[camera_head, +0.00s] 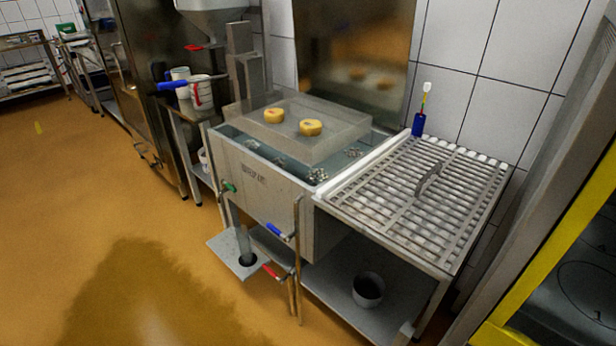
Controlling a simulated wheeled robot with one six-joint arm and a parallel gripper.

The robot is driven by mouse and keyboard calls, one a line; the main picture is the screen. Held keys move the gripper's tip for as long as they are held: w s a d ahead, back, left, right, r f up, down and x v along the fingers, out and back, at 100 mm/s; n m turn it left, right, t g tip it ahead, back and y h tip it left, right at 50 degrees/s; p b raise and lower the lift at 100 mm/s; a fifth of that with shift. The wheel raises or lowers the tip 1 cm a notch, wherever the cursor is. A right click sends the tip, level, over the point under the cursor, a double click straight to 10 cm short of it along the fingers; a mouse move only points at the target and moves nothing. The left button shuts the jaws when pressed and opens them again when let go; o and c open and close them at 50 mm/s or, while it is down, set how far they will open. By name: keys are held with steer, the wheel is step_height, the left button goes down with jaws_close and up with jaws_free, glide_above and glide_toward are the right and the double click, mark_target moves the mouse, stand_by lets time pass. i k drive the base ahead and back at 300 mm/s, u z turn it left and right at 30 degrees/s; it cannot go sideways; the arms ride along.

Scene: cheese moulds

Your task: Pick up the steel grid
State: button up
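The steel grid (400,190) is a flat slatted rack with a raised handle (428,178) near its middle. It lies on top of the steel table at the right, beside the vat. Its whole upper side shows and nothing stands on it except what looks like its own handle. My gripper is not in view.
A steel brine vat (260,187) holds liquid, and two yellow cheeses (311,127) sit on a plate above it. Valves (281,233) stick out in front. A yellow frame (560,240) borders the right. Orange floor is free at left.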

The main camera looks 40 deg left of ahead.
mark_target(429, 181)
steer(key=u, duration=1.5)
steer(key=i, duration=1)
steer(key=z, duration=0.05)
